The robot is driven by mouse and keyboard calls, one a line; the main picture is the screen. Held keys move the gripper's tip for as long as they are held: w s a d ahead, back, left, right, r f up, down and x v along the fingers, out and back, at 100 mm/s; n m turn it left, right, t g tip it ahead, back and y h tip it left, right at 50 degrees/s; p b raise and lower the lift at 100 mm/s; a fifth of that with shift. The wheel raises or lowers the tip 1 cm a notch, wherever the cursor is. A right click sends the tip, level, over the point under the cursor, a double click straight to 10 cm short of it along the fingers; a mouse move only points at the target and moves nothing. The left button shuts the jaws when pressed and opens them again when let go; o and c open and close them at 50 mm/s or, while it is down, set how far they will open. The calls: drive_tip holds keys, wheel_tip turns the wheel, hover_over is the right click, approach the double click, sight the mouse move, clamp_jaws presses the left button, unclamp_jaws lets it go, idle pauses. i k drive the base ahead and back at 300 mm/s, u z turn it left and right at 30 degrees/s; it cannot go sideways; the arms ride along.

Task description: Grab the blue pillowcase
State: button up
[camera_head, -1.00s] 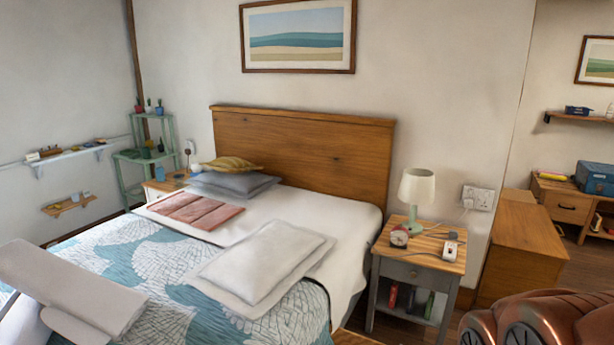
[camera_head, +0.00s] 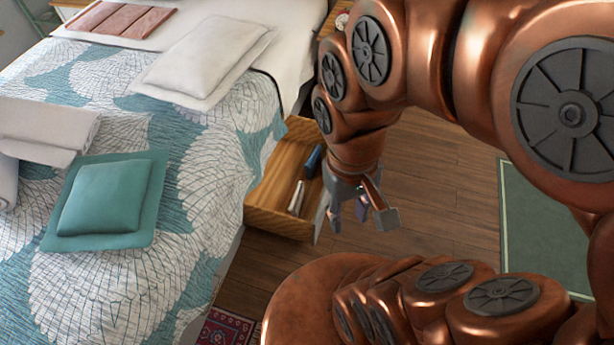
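A teal blue-green pillow (camera_head: 105,198) with a flat border lies on the patterned bedspread, near the bed's lower left in view. No other blue pillow shows now; a grey-blue one at the headboard showed only in the earlier frame. I cannot tell which of these is the blue pillowcase. My gripper (camera_head: 362,218) hangs to the right of the bed, beside an open wooden drawer, well apart from the teal pillow. Its fingers are spread. A small dark purple thing shows between them, apparently behind, and nothing is seen gripped.
Wooden floor (camera_head: 440,190) is clear right of the drawer.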

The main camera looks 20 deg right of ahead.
sight(313, 161)
drive_tip(key=u, duration=0.75)
drive_tip(key=k, duration=0.9)
drive_tip(key=z, duration=1.05)
drive_tip(key=i, duration=0.5)
drive_tip(key=z, duration=0.1)
